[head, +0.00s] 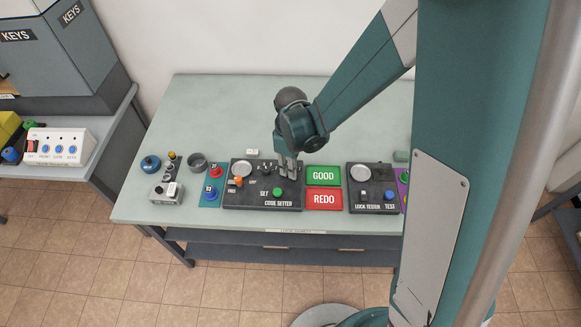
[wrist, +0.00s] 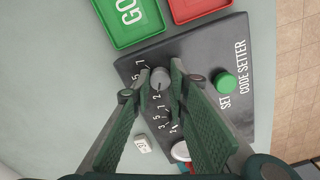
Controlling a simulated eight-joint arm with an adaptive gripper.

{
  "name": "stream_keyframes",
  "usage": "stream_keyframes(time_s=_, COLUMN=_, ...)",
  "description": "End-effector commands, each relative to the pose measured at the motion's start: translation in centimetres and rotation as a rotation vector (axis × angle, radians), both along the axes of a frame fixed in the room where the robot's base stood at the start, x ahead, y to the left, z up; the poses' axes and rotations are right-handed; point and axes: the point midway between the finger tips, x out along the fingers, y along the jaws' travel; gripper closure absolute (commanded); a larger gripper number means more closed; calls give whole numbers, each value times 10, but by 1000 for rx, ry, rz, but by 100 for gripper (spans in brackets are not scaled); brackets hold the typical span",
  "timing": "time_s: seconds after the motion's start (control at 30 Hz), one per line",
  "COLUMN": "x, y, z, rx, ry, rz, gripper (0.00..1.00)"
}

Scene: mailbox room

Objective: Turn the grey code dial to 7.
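The grey code dial (wrist: 160,78) is a small round knob on the dark code setter panel (wrist: 205,58), with printed numbers around it. In the wrist view it sits between the tips of my gripper (wrist: 161,72). The fingers are apart, one on each side of the dial, with little gap; whether they touch it is not clear. The dial's pointer is too small to read surely. In the head view my gripper (head: 288,170) points down over the right part of the code setter (head: 235,200) and hides the dial. The green SET button (wrist: 225,83) is beside it.
The green GOOD tray (head: 323,175) and red REDO tray (head: 324,199) are just right of the panel. The lock tester (head: 372,200) stands beyond them. Red (head: 215,171) and blue buttons are to the left. The rear tabletop (head: 220,110) is clear.

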Motion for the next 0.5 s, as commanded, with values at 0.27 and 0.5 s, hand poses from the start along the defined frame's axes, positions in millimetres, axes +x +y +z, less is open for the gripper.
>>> stream_keyframes(time_s=0.27, x=0, y=0, z=0, rx=0, ry=0, rz=-12, gripper=95)
stream_keyframes(time_s=0.5, x=-1, y=0, z=-1, rx=0, ry=1, rz=-82, gripper=95)
